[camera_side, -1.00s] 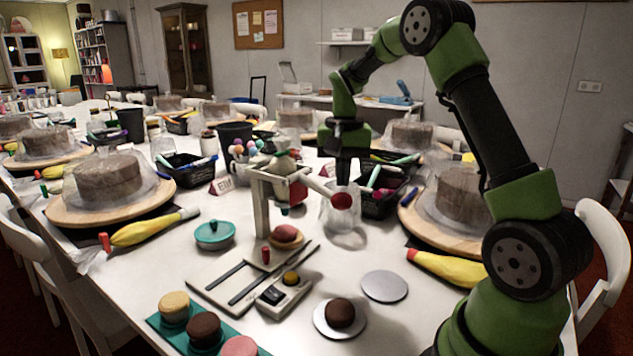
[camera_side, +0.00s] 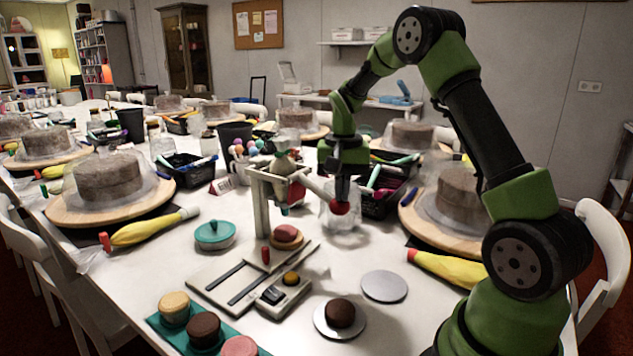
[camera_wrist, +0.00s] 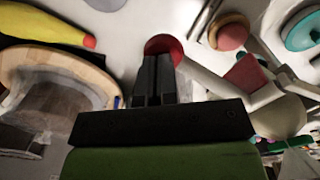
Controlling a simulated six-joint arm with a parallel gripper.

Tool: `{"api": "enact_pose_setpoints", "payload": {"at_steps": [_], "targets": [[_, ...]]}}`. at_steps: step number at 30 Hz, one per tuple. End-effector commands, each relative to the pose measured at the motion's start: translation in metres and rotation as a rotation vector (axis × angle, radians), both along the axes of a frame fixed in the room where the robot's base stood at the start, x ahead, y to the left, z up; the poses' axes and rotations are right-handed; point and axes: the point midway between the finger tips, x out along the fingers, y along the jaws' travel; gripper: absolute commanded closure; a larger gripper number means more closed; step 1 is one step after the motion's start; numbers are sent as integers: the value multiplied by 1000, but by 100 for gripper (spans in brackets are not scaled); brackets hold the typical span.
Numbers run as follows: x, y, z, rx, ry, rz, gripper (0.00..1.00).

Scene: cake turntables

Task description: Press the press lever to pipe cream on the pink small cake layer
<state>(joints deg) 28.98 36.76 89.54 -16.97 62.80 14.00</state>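The press frame (camera_side: 262,205) stands mid-table, and its pale lever (camera_side: 318,190) reaches right to a red knob (camera_side: 340,208). The knob also shows in the wrist view (camera_wrist: 163,46). My gripper (camera_side: 342,198) points down with its fingers together, and its tips appear to touch the top of the knob; it is not closed around it. In the wrist view the shut fingers (camera_wrist: 155,70) overlap the knob. A pinkish small cake layer (camera_side: 286,234) sits on a brown base below the press; it also shows in the wrist view (camera_wrist: 232,36). I cannot make out cream on it.
A slide board (camera_side: 225,283) with a red handle (camera_side: 265,254) and a box with a yellow button (camera_side: 291,278) lie in front. A clear jar (camera_side: 352,226) and black basket (camera_side: 382,203) stand close to the lever. A teal pot (camera_side: 215,234) stands left.

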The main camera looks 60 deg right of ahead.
Motion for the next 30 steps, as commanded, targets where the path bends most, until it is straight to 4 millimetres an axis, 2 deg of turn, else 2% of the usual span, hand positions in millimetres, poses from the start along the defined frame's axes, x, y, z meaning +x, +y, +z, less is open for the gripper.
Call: {"api": "enact_pose_setpoints", "payload": {"at_steps": [22, 30], "targets": [[-1, 1, -24, 3, 6, -1, 100], [-1, 0, -23, 2, 5, -1, 100]]}}
